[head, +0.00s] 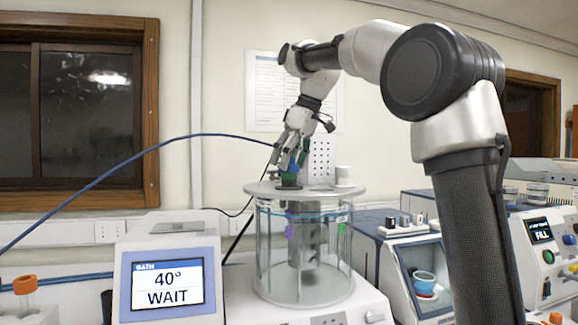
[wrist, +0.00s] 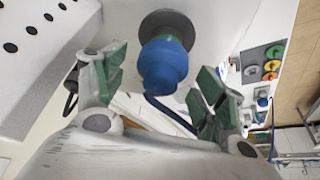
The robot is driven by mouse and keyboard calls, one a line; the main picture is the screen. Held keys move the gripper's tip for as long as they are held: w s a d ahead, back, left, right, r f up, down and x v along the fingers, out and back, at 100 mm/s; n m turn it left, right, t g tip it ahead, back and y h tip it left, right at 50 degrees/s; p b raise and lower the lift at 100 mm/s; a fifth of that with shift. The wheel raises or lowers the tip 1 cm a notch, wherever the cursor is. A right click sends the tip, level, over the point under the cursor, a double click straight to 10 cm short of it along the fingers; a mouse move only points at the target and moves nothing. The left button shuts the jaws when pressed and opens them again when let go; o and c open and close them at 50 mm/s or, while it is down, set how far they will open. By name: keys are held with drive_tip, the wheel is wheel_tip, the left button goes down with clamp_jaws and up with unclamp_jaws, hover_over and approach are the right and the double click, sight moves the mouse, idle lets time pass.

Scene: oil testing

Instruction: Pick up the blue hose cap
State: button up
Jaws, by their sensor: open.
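The blue hose cap (wrist: 163,66) shows in the wrist view as a rounded blue piece in front of a dark grey round fitting. A thin blue hose (wrist: 172,114) runs from it toward the lower right. My gripper (wrist: 164,84) is open, its green-padded fingers on either side of the cap, with visible gaps to both. In the head view my gripper (head: 292,158) points down over the lid of the glass bath (head: 258,188). The cap is mostly hidden there by the fingers; a small blue patch shows between them.
The blue hose (head: 130,160) arcs in from the left to my gripper. A bath display (head: 167,285) reading 40° WAIT stands at front left. A white cup-like piece (head: 343,175) sits on the lid to the right. Other instruments (head: 425,275) crowd the right.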

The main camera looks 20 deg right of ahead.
drive_tip(key=c, duration=0.9)
drive_tip(key=shift+o, duration=0.2)
